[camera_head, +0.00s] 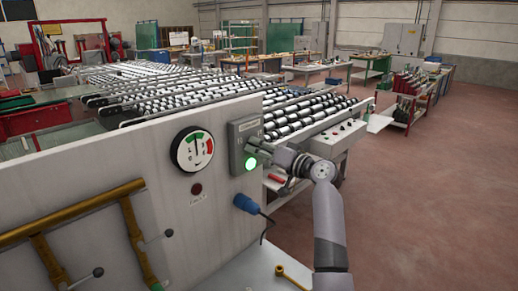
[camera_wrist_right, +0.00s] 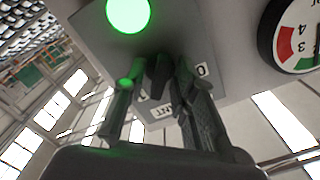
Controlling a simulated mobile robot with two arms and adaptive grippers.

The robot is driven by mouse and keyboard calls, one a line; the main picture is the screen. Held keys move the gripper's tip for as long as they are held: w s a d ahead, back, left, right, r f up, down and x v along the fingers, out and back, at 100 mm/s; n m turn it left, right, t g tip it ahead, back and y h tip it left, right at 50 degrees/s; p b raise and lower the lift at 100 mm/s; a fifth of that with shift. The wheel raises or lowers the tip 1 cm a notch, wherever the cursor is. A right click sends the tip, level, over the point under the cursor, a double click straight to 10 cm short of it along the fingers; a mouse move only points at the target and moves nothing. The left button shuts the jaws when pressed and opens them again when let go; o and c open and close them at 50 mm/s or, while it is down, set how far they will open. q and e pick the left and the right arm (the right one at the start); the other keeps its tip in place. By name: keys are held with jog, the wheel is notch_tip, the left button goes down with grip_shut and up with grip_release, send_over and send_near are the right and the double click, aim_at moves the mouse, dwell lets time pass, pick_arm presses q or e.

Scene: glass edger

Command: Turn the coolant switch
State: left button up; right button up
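The coolant switch is a dark knob (camera_wrist_right: 158,72) on a grey control box (camera_head: 243,134), just by a lit green lamp (camera_head: 251,163). The lamp also shows in the wrist view (camera_wrist_right: 128,13). My right gripper (camera_head: 260,149) is at the face of the box. In the wrist view its two fingers (camera_wrist_right: 155,88) stand apart, one on each side of the knob. A gap shows between the left finger and the knob; contact on the right side cannot be told. In the head view the gripper hides the knob. My left gripper is not in view.
A round gauge (camera_head: 193,149) and a dark red button (camera_head: 196,189) sit left of the box on the grey panel. A blue plug (camera_head: 246,203) with a cable sticks out below. A roller conveyor (camera_head: 310,112) stands behind.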

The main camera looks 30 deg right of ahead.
grip_shut()
dwell(0.3)
jog(key=shift+n+b, duration=7.8)
jog(key=shift+n, duration=0.1)
jog(key=shift+o, duration=1)
grip_release()
